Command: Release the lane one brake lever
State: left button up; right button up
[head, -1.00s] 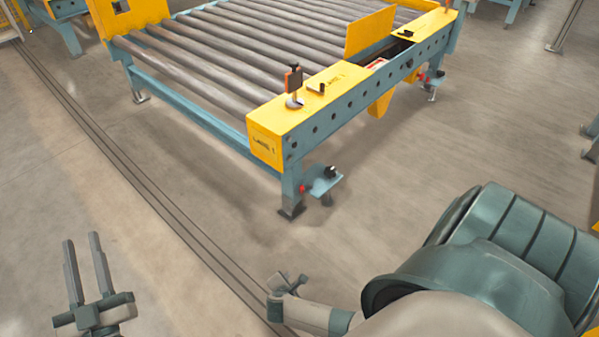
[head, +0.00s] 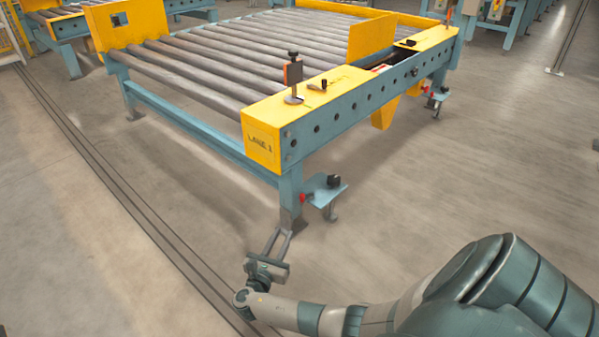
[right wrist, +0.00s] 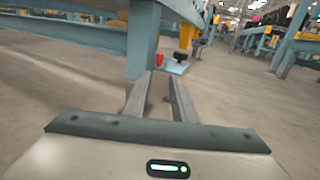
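The lane one conveyor's yellow end housing (head: 262,146) reads "LANE 1". On its top stands an upright post with a black knob and an orange-edged dark plate (head: 293,74); a small black handle (head: 318,86) lies beside it. I cannot tell for sure which part is the brake lever. Below, a blue bracket (head: 325,192) at the near leg carries a black knob and a red knob (head: 306,198); the red knob also shows in the right wrist view (right wrist: 159,60). My right gripper (head: 283,231) is open and empty, low in front of that leg. My left gripper is out of view.
The conveyor's near leg (head: 291,195) stands just beyond my right gripper's fingertips. A raised yellow flap (head: 371,38) and an open slot sit farther along the side beam. The floor to the right of the conveyor is clear.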

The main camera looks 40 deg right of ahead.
aim_at(302, 200)
jog(key=i+l, duration=0.1)
jog(key=l, duration=0.3)
jog(key=i+l, duration=0.1)
jog(key=l, duration=0.35)
jog(key=i+l, duration=0.1)
jog(key=l, duration=0.3)
